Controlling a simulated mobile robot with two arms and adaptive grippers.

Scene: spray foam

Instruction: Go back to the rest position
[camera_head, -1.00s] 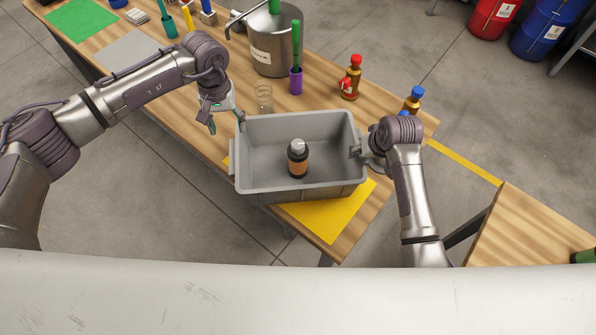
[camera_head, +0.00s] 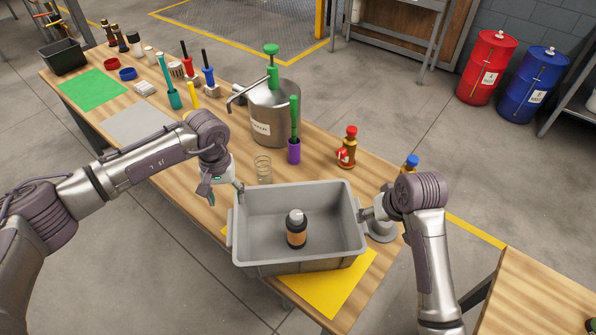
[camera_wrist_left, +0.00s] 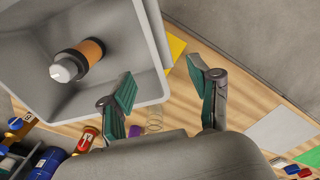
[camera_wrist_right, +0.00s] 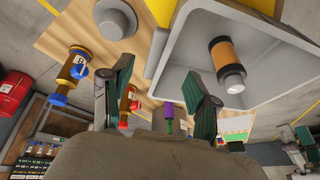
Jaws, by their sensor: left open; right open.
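A grey bin (camera_head: 248,215) stands on the yellow mat at the table's near end. A dark bottle with an orange band and grey cap (camera_head: 296,229) stands upright in it. It also shows in the left wrist view (camera_wrist_left: 90,52) and the right wrist view (camera_wrist_right: 223,57). My left gripper (camera_head: 226,192) is open and empty at the bin's left side; its teal fingers (camera_wrist_left: 163,100) are spread in the left wrist view. My right gripper (camera_wrist_right: 160,95) is open, its fingers spread near the bin's right wall. In the head view its fingers are mostly hidden by my wrist.
A blue-capped bottle (camera_head: 412,166) is near my right arm. A second table (camera_head: 535,290) is at right.

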